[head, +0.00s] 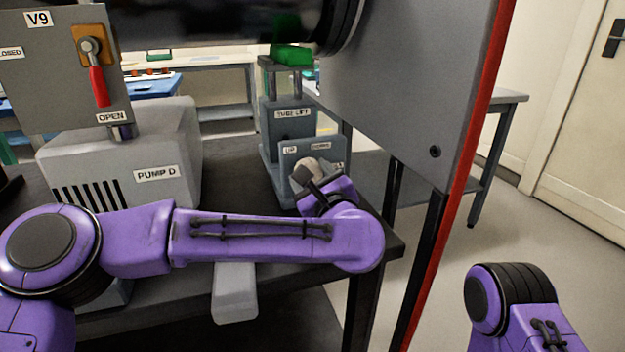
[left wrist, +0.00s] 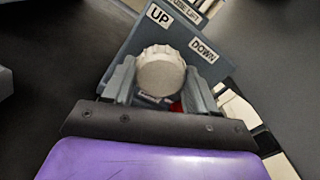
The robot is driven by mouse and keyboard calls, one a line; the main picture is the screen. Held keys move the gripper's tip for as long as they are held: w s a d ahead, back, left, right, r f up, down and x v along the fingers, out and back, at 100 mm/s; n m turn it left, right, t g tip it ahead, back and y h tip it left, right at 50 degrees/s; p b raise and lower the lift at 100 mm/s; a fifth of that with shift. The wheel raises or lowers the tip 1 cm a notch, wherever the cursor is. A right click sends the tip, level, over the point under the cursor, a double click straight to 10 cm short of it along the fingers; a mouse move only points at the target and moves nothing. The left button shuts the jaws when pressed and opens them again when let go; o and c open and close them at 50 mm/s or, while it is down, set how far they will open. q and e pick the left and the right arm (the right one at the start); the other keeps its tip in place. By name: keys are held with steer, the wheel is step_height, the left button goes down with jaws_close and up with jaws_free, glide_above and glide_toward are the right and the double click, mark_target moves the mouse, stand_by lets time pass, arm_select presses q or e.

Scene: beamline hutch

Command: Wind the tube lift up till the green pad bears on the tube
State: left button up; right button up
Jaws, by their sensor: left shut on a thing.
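The tube lift (head: 290,122) is a blue-grey unit on the dark table, with a front panel marked UP and DOWN; its panel also shows in the left wrist view (left wrist: 185,35). A pale ribbed knob (left wrist: 161,72) sits on that panel. My left gripper (left wrist: 161,85) is shut on the knob, one finger on each side; in the head view my left gripper (head: 318,185) partly covers it. The green pad (head: 292,55) tops the lift, right beneath the dark tube (head: 220,22). I cannot tell whether pad and tube touch. My right gripper is out of view.
A grey pump marked PUMP D (head: 130,155) stands left of the lift. Above it is the V9 panel (head: 60,65) with a red-handled valve (head: 98,82). A large grey plate with a red edge (head: 425,100) stands close on the right. Open floor (head: 530,230) lies beyond it.

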arm_select(q)
steer(key=shift+f, duration=0.1)
steer(key=o, duration=1)
steer(key=shift+o, duration=0.2)
steer(key=v, duration=1)
steer(key=shift+s+d+p, duration=0.1)
steer(key=shift+s+p, duration=0.2)
steer(key=shift+p, duration=0.1)
